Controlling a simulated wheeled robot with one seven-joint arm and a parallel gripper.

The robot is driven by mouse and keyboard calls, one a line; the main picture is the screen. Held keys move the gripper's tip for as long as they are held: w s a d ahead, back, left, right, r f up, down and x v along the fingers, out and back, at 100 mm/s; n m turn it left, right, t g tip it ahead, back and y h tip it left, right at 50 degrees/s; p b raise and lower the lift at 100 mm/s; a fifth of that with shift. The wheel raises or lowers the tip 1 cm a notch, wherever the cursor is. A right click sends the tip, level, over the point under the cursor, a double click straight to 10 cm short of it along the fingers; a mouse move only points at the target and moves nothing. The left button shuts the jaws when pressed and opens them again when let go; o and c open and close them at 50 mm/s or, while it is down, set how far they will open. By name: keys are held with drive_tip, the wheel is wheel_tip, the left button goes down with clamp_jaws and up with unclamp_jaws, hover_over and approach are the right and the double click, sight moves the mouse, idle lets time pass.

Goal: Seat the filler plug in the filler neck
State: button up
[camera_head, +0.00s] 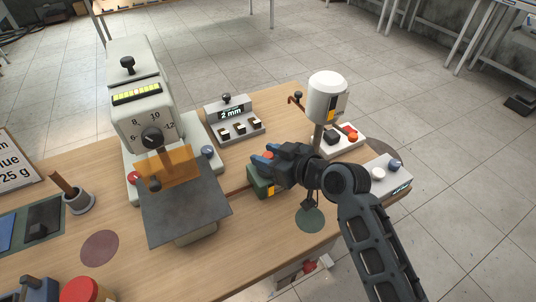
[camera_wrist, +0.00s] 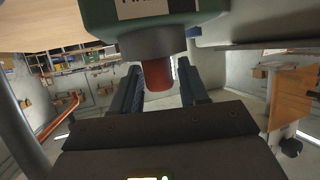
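A green block (camera_head: 262,188) stands on the table in the middle of the head view, with a red plug (camera_head: 267,155) at its top. In the wrist view the green body (camera_wrist: 150,14) fills the top edge, and a dark grey collar (camera_wrist: 152,42) on it bears the red plug (camera_wrist: 157,76). My gripper (camera_head: 262,159) lies sideways at the block's top. Its two blue fingers are apart, one on each side of the red plug, with gaps visible in the wrist view (camera_wrist: 160,95). The grey collar looks like the filler neck; how deep the plug sits cannot be told.
A white-capped cylinder (camera_head: 328,97) on a post stands close behind my wrist. A large grey machine (camera_head: 142,100) with a dial and slanted dark plate (camera_head: 185,208) is on the left. A "2 mm" stand (camera_head: 232,112) is behind. The table front (camera_head: 260,245) is mostly clear.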

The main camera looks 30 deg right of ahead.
drive_tip(key=shift+o, duration=1.1)
drive_tip(key=shift+r, duration=0.15)
drive_tip(key=b+v, duration=0.1)
drive_tip(key=v, duration=1.1)
drive_tip(key=shift+r, duration=0.1)
drive_tip(key=s+f+m+h, duration=0.2)
drive_tip(key=s+f, duration=0.1)
drive_tip(key=s, duration=0.5)
drive_tip(key=s+f+m+h, duration=0.2)
drive_tip(key=s, duration=0.6)
drive_tip(key=s+a+r+t, duration=0.1)
drive_tip(key=s+a+r, duration=0.2)
drive_tip(key=s+r, duration=0.4)
drive_tip(key=s, duration=0.7)
drive_tip(key=shift+a+r+t, duration=0.2)
drive_tip(key=shift+r+t, duration=0.05)
drive_tip(key=shift+t, duration=0.15)
